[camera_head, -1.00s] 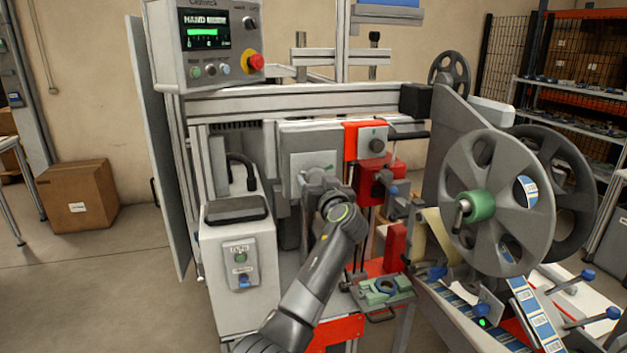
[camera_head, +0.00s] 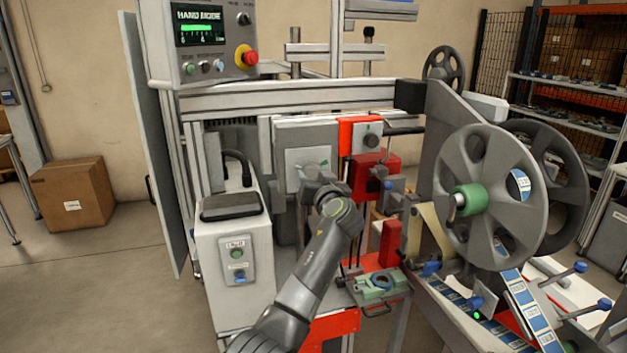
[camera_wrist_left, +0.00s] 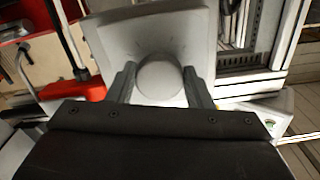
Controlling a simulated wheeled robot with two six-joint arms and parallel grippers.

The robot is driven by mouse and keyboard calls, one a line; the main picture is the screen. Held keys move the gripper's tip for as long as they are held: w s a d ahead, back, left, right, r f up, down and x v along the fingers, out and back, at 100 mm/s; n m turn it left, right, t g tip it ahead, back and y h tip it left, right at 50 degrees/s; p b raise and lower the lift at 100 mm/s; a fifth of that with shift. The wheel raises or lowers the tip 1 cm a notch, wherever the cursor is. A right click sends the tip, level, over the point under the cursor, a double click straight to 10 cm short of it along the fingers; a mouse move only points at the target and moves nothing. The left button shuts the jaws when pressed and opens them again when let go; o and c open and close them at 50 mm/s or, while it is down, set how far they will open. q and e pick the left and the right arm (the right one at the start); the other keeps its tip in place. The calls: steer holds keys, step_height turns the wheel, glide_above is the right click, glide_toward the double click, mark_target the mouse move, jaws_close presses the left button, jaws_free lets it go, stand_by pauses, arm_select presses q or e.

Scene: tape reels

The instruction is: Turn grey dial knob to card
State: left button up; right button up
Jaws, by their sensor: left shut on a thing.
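The grey dial knob (camera_wrist_left: 158,80) is a round, pale knob on a light square plate (camera_wrist_left: 135,30) in the left wrist view. My left gripper (camera_wrist_left: 160,90) has one finger on each side of it and is shut on it. In the head view the plate (camera_head: 296,158) is on the machine's front, with a small green mark near its right edge. My left gripper (camera_head: 314,174) is up against the plate and hides the knob there. I cannot make out any card marking by the knob. My right gripper is not in view.
A red panel with another grey knob (camera_head: 369,141) and red blocks (camera_head: 371,178) lie right of the plate. A large grey reel (camera_head: 491,196) stands at the right. A white cabinet (camera_head: 222,270) stands left of my arm. A control box (camera_head: 203,40) hangs upper left.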

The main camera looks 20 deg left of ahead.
arm_select(q)
steer(key=m, duration=0.4)
steer(key=m+p, duration=0.1)
steer(key=m, duration=0.4)
steer(key=shift+s+a+r+m+p, duration=0.1)
steer(key=shift+a+r+m+p, duration=0.1)
steer(key=shift+m+p, duration=0.1)
steer(key=m+p, duration=0.1)
steer(key=m, duration=0.2)
steer(key=shift+r+m+p, duration=0.1)
steer(key=shift+m+p, duration=0.2)
steer(key=shift+p, duration=0.1)
steer(key=m+p, duration=0.2)
steer(key=m, duration=0.1)
steer(key=shift+r+m, duration=0.15)
steer(key=shift+m, duration=0.15)
steer(key=m+p, duration=0.2)
steer(key=m, duration=0.1)
steer(key=shift+m+p, duration=0.3)
steer(key=m+p, duration=0.2)
steer(key=m, duration=0.2)
steer(key=shift+d+r+p, duration=0.1)
steer(key=shift+p, duration=0.2)
steer(key=shift+m+p, duration=0.5)
steer(key=shift+m, duration=0.4)
